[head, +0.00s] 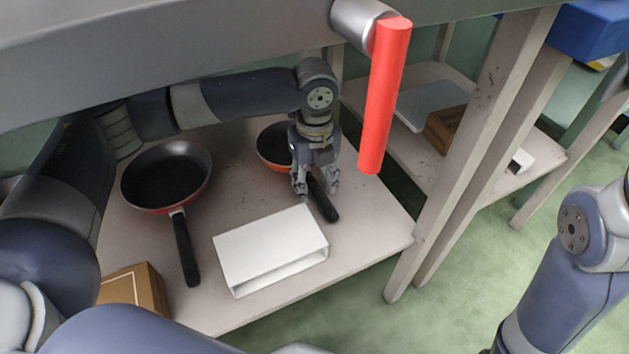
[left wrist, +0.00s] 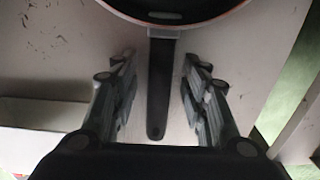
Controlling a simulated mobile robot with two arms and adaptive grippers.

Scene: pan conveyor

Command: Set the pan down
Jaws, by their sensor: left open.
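A small pan (head: 270,143) with a red-orange outside and dark inside rests on the shelf in the head view, partly hidden by my left gripper (head: 315,188). Its black handle (head: 323,203) points toward the front right. In the left wrist view, the handle (left wrist: 161,90) lies between the two open fingers of the left gripper (left wrist: 160,100), with a gap on each side. The pan's rim (left wrist: 175,18) shows at the top of that view. A larger pan (head: 166,178) lies on the shelf to the left. My right gripper is out of view.
A white open-ended box (head: 270,245) sits on the shelf (head: 375,220) in front of the small pan. A cardboard box (head: 135,287) is at the front left. A red bar (head: 385,95) hangs at the upper right. A shelf post (head: 465,150) stands to the right.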

